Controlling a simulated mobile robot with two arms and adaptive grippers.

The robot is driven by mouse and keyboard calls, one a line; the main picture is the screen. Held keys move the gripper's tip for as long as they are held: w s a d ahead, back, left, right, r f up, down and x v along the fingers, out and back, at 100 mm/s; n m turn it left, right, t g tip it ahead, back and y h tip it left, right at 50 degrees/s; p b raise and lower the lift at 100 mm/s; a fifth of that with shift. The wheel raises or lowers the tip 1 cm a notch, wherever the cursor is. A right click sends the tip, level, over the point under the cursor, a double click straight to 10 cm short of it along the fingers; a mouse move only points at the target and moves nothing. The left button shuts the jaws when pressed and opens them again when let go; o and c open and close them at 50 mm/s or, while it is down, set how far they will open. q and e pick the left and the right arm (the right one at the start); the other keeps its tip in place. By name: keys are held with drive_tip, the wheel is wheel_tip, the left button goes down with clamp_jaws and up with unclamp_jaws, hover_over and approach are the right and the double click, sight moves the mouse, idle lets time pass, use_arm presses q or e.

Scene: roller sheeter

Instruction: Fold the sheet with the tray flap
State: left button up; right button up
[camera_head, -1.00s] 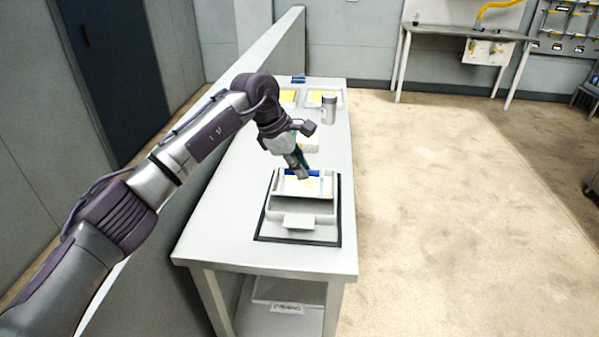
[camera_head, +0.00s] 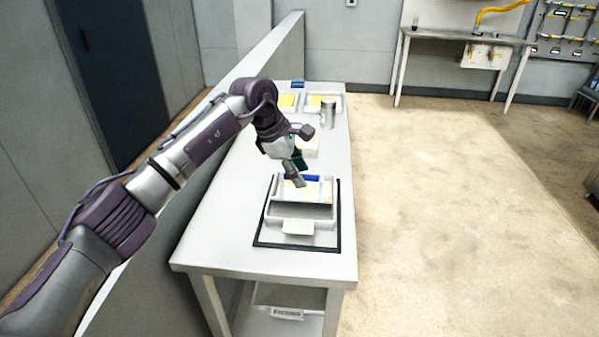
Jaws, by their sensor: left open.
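The roller sheeter (camera_head: 302,211) is a light grey machine on a black-edged mat on the table. It has a blue strip (camera_head: 312,178) at its back and a tray flap (camera_head: 298,227) sticking out at its front. A pale yellowish patch, perhaps the sheet (camera_head: 313,190), shows on its upper bed; it is too small to tell clearly. My left gripper (camera_head: 299,180) is open, pointing down over the back left part of the machine. I cannot tell whether its fingertips touch the bed. The arm hides part of the machine's back. My right gripper is not in view.
A low partition (camera_head: 270,52) runs along the table's left side. The table's front left is clear.

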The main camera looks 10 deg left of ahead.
use_arm(q)
drive_tip(key=v, duration=1.1)
drive_tip(key=shift+r, duration=0.2)
drive_tip(key=shift+a, duration=0.1)
drive_tip(key=shift+c, duration=0.3)
